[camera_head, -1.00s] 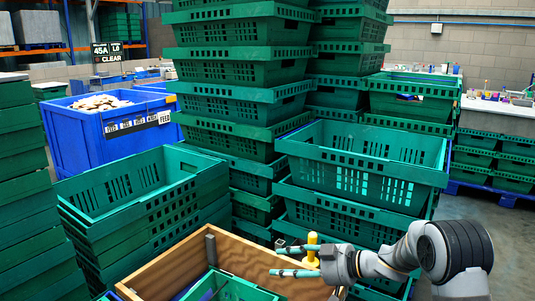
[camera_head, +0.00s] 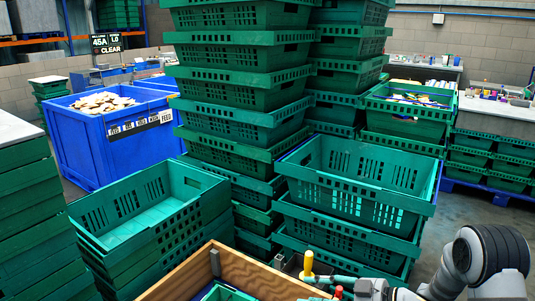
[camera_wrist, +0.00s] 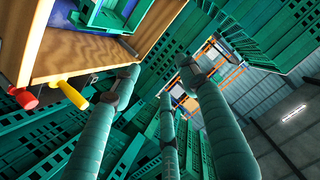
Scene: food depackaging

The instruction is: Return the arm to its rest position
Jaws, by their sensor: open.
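My gripper (camera_head: 318,288) is at the bottom edge of the head view, right of centre, with its teal fingers pointing left. It is beside the wooden box (camera_head: 205,267), near a yellow handle (camera_head: 308,263) and a red handle (camera_head: 338,292). In the wrist view my gripper (camera_wrist: 160,85) has its long teal fingers spread apart with nothing between them. The wooden box (camera_wrist: 110,55) shows at the upper left there, with the red handle (camera_wrist: 22,98) and yellow handle (camera_wrist: 72,95) on its side. Part of my gripper is cut off by the head view's bottom edge.
Tall stacks of green crates (camera_head: 240,105) stand behind the box. An empty green crate (camera_head: 360,175) tops a stack near my arm; another open crate (camera_head: 150,210) is left. A blue bin (camera_head: 105,145) of pale pieces is farther back. Grey floor (camera_head: 475,215) shows at right.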

